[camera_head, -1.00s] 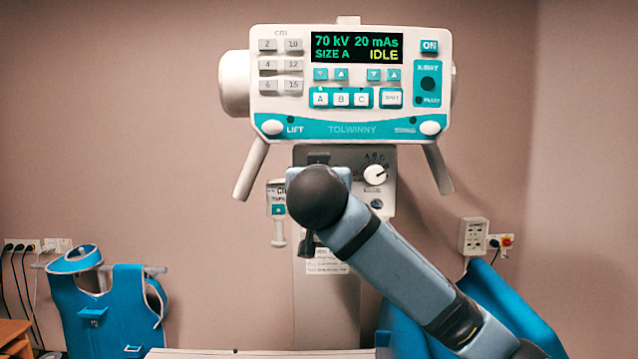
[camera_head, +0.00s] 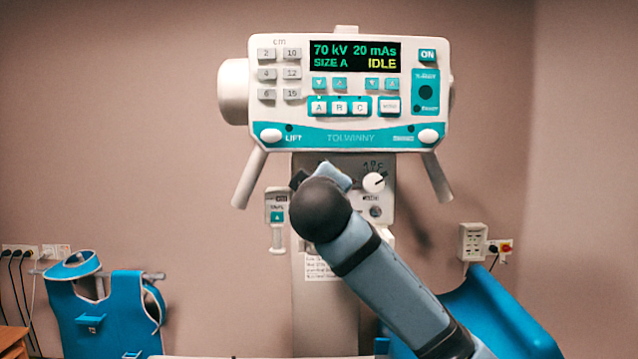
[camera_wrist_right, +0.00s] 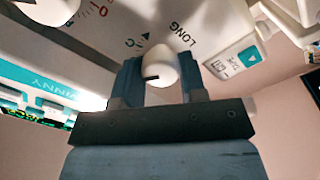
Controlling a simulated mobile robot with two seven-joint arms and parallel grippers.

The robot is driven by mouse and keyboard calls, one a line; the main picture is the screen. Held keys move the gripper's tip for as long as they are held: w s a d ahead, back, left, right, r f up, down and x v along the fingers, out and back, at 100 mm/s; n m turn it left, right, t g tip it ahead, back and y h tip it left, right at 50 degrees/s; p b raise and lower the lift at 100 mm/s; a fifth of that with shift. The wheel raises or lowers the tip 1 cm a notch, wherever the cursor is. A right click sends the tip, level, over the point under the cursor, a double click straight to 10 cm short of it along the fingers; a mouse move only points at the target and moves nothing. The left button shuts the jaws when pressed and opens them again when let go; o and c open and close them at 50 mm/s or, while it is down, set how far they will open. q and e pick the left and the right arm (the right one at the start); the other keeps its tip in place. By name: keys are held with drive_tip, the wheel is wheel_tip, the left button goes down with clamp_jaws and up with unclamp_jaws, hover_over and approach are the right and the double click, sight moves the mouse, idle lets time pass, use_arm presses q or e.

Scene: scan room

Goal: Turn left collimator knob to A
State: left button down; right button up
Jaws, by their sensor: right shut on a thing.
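The left collimator knob (camera_wrist_right: 161,66) is a white knob with a black mark, on the grey collimator face. In the right wrist view it sits between the two fingers of my right gripper (camera_wrist_right: 162,80), which is shut on it. The mark points toward the left finger. A letter C shows beside the knob; the other letters at its dial are hidden or unreadable. In the head view my own wrist hides this knob, and my gripper is tilted in front of the collimator (camera_head: 350,218). My left gripper is in neither view.
The right collimator knob (camera_head: 374,182) is close by on the same face. The control panel (camera_head: 350,138) with two handles hangs just above, its display reading SIZE A and IDLE. A blue apron (camera_head: 105,310) hangs farther left.

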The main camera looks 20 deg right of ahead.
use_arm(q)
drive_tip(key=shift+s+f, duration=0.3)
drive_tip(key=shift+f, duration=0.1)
use_arm(e)
drive_tip(key=n, duration=0.4)
drive_tip(key=shift+n, duration=0.3)
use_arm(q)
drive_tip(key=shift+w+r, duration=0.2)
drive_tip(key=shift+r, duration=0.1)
use_arm(e)
drive_tip(key=o, duration=0.9)
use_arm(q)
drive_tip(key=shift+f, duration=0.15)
